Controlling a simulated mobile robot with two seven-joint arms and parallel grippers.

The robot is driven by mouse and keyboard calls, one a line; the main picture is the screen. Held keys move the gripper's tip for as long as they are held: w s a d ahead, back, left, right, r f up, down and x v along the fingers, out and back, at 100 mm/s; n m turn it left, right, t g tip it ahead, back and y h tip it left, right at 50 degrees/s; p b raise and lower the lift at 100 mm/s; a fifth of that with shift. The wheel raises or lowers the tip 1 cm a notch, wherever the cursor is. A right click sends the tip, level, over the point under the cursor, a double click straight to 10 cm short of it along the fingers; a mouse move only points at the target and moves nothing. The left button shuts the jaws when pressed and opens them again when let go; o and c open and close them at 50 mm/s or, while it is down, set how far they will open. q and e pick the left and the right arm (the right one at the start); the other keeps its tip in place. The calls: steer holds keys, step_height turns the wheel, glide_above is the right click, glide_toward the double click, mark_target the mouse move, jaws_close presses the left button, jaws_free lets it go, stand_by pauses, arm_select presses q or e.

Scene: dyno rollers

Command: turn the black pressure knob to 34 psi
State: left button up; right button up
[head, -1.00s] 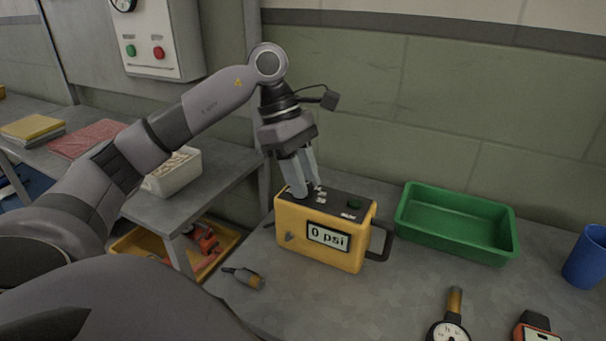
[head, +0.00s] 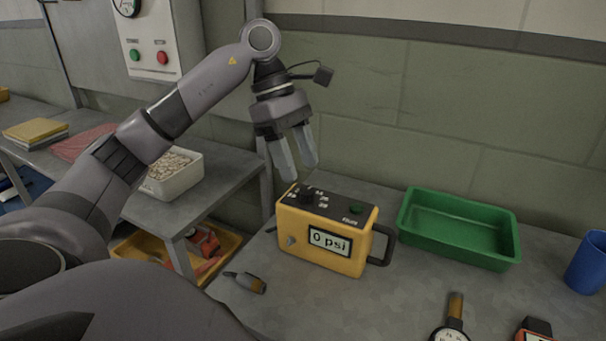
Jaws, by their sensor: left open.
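The yellow pressure box (head: 318,256) stands on the grey workbench, and its display (head: 328,244) reads 0 psi. The black pressure knob (head: 306,195) sits at the left part of its dark top panel, with small white number labels around it. The labels are too small to read surely. My left gripper (head: 300,176) is open and empty, pointing down just above the knob and apart from it. My right gripper is not in view.
A green tray (head: 408,229) stands right of the box, with a blue cup (head: 588,262) farther right. A gauge (head: 449,331) and a red meter (head: 533,330) lie at front right.

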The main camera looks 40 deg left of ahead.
arm_select(q)
steer(key=v, duration=0.2)
steer(key=shift+a+r, duration=0.1)
steer(key=shift+r, duration=0.25)
stand_by(0.4)
